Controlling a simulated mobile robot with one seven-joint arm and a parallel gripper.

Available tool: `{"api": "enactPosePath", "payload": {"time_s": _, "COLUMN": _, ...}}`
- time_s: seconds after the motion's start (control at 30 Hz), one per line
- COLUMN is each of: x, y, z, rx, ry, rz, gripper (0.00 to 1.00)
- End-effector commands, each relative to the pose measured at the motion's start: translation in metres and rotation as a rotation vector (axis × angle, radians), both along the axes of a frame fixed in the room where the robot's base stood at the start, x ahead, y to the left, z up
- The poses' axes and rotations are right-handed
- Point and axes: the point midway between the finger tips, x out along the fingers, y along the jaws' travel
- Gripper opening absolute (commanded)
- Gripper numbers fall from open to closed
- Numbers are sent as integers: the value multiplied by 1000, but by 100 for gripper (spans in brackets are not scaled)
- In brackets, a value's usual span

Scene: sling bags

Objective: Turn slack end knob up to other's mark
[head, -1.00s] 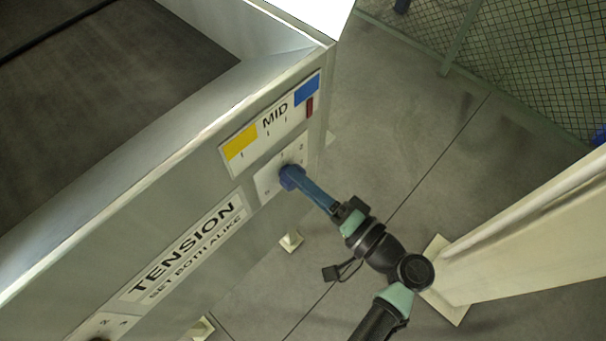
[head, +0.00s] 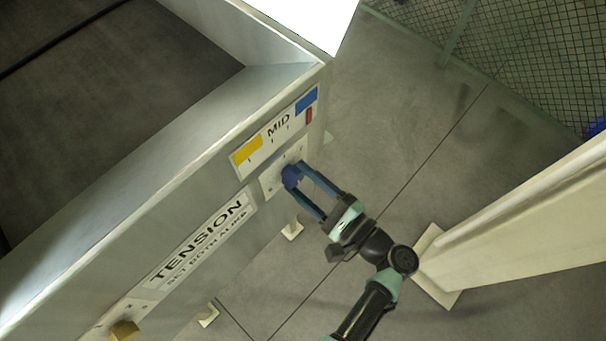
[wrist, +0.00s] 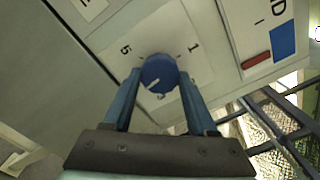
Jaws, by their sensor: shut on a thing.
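A blue round knob (head: 291,177) sits on a white numbered dial plate (head: 268,187) at the right end of the grey panel. My gripper (wrist: 157,78) is shut on this knob, one blue finger on each side. In the wrist view the blue knob (wrist: 158,72) has a short white pointer line towards its lower left; numerals "5" and "1" show above it on either side. A second, tan knob (head: 125,331) is at the bottom left of the head view, partly cut off; its pointer cannot be made out.
A "MID" gauge strip (head: 277,128) with yellow and blue ends and a red marker (head: 309,115) is above the blue knob. A "TENSION, SET BOTH ALIKE" label (head: 200,240) lies between the knobs. A pale post (head: 520,225) stands right of my arm; floor between is clear.

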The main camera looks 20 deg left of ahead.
Motion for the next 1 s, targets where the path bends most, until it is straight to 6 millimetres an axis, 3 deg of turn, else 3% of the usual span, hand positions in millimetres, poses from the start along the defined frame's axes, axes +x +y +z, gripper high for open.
{"api": "enactPosePath", "payload": {"time_s": 0.3, "x": 0, "y": -1, "z": 0, "rx": 38, "ry": 107, "rz": -2, "gripper": 2}}
{"api": "enactPosePath", "payload": {"time_s": 0.83, "x": 0, "y": -1, "z": -1, "rx": 45, "ry": 124, "rz": -2, "gripper": 2}}
{"api": "enactPosePath", "payload": {"time_s": 0.87, "x": 0, "y": -1, "z": -1, "rx": 45, "ry": 124, "rz": -2, "gripper": 63}}
{"api": "enactPosePath", "payload": {"time_s": 1.0, "x": 0, "y": 0, "z": -1, "rx": 45, "ry": 124, "rz": -2, "gripper": 88}}
